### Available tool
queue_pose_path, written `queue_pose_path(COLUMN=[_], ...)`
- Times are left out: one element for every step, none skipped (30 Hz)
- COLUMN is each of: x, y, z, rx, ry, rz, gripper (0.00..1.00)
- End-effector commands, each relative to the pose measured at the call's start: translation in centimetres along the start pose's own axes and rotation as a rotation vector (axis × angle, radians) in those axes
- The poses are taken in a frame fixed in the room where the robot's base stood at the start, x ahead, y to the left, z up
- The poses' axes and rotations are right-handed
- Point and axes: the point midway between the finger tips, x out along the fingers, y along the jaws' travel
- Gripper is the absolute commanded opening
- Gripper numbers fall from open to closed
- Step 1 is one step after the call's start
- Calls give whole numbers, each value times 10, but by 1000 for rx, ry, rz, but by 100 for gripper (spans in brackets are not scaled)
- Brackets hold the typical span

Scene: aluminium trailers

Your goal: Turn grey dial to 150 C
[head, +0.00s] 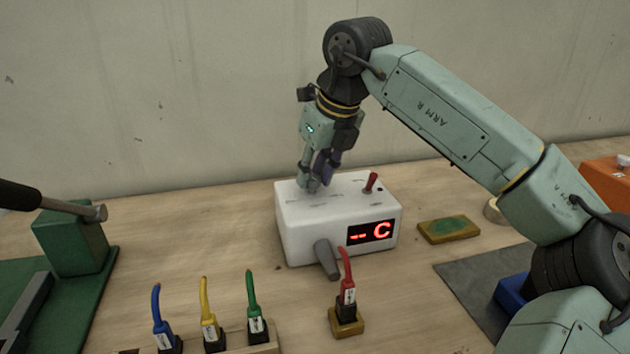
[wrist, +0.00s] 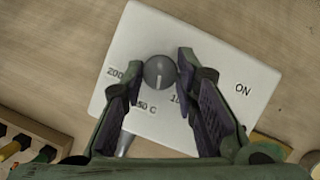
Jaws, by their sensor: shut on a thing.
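The white box (head: 295,235) stands on the wooden bench; its red display (head: 371,231) reads "-- C". In the wrist view the round grey dial (wrist: 159,72) sits on the box's top, between the fingertips of my gripper (wrist: 163,62). The gripper is shut on the dial. The dial's light pointer line aims down in the picture, roughly between the partly hidden "150 C" mark (wrist: 147,107) and a "10..." mark (wrist: 175,99); the exact setting is unclear. In the head view my gripper (head: 314,184) reaches down and hides the dial.
A red toggle switch (head: 371,182) stands on the box's top right. A red plug (head: 347,295) stands close in front. Blue, yellow and green plugs (head: 254,322) are front left; a sponge (head: 448,230) lies right.

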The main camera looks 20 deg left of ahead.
Motion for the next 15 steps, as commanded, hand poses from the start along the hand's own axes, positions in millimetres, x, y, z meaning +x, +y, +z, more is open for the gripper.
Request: queue_pose_path(x=[2,2,2,2,2,1,1,1,1,1,1,1,1,1,0], y=[0,0,0,0,0,1,1,1,1,1,1,1,2,2,2], z=[-1,-1,-1,-1,-1,0,0,0,0,0,0,0,0,0,0], rx=[33,53,79,96,114,135,150,164,180,191,202,214,222,230,238], ry=[0,0,0,0,-1,-1,-1,-1,0,0,0,0,0,0,0], rz=[-19,-27,-38,-45,-51,-60,-66,-71,-77,-82,-86,-91,-93,-96,-99], gripper=[0,0,0,0,0,0,0,0,0,0,0,0,0,0,0])
